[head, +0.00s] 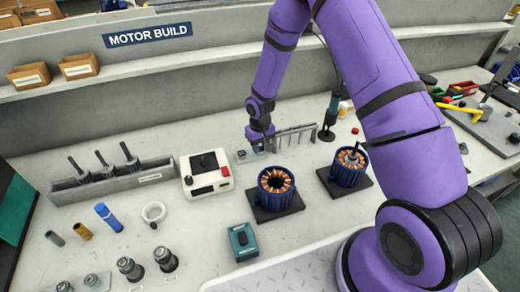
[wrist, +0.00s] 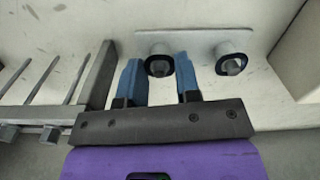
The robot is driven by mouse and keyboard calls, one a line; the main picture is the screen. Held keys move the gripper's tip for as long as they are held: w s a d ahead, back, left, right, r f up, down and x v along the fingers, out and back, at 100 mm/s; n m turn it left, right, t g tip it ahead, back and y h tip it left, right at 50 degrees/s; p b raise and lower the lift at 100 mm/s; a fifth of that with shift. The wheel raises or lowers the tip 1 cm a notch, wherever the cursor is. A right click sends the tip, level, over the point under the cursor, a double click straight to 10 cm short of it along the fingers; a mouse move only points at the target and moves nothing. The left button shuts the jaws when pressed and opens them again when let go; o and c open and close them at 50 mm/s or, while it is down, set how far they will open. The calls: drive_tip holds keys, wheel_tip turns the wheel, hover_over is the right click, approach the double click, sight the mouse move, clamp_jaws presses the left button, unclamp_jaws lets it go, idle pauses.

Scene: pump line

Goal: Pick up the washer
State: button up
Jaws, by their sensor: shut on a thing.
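My gripper (wrist: 159,72) has two blue fingers, which stand on either side of a small dark ring, the washer (wrist: 149,68), in the wrist view. The jaws are shut on it. A grey peg end shows in its middle, and the washer seems still around or right over that peg; I cannot tell if it is lifted. A similar dark ring (wrist: 221,64) sits around a second peg to the right, on the same pale plate (wrist: 198,40). In the head view my gripper (head: 262,147) is low over that small plate (head: 241,159) and hides the held washer.
A rack with several thin rods (head: 296,136) stands close right of my gripper and also shows at the wrist view's left (wrist: 98,75). A white box (head: 206,174) is left of the plate. Copper-wound motor stators (head: 276,190) stand in front.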

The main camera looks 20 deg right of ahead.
wheel_tip(320, 180, up, 10)
drive_tip(key=shift+r, duration=0.25)
idle(0.5)
